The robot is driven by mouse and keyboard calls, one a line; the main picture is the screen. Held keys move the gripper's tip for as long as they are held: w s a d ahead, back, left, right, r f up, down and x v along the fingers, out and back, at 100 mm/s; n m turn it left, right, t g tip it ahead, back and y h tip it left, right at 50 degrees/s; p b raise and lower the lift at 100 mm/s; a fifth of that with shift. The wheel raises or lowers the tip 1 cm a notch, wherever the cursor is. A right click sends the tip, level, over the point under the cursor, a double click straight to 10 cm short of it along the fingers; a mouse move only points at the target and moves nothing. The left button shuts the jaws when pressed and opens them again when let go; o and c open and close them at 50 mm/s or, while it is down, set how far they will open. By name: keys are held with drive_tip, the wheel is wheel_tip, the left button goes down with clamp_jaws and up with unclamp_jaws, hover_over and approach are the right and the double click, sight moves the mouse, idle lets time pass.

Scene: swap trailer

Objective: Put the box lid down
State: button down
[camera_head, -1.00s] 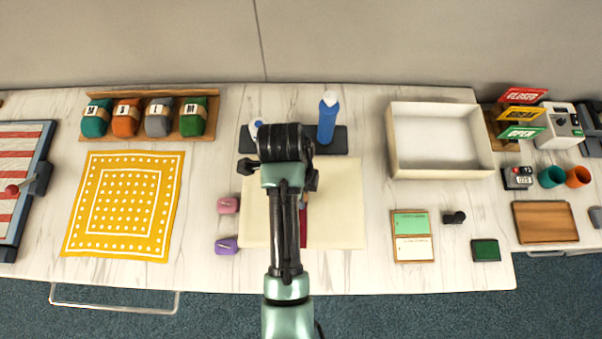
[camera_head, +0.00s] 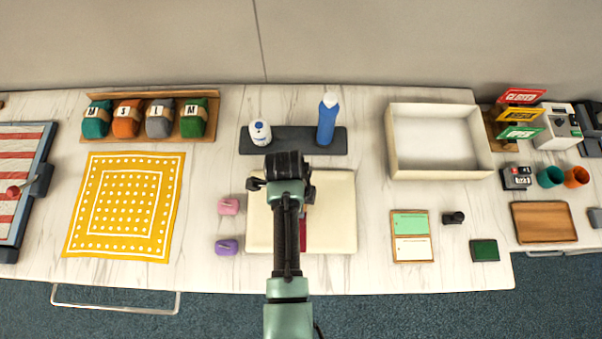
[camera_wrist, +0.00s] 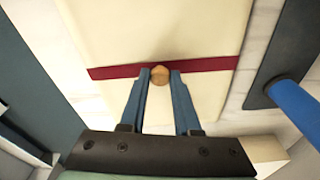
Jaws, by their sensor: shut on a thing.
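The box lid (camera_head: 335,215) is a flat cream panel with a dark red stripe and a round wooden knob. It lies under my arm at the front middle of the table in the head view. The wrist view shows the lid (camera_wrist: 190,30) close up, with the knob (camera_wrist: 160,74) between the blue fingertips of my gripper (camera_wrist: 160,80). My gripper is shut on the knob. In the head view my arm hides the knob and part of the lid. I cannot tell for sure whether the lid touches the table.
An open cream box (camera_head: 391,150) stands at the right back. A blue bottle (camera_head: 327,120) and a white bottle (camera_head: 260,132) stand on a dark tray (camera_head: 293,143) behind the lid. Pink (camera_head: 229,206) and purple (camera_head: 227,246) items lie just left of the lid.

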drive_tip(key=c, duration=0.6)
unclamp_jaws()
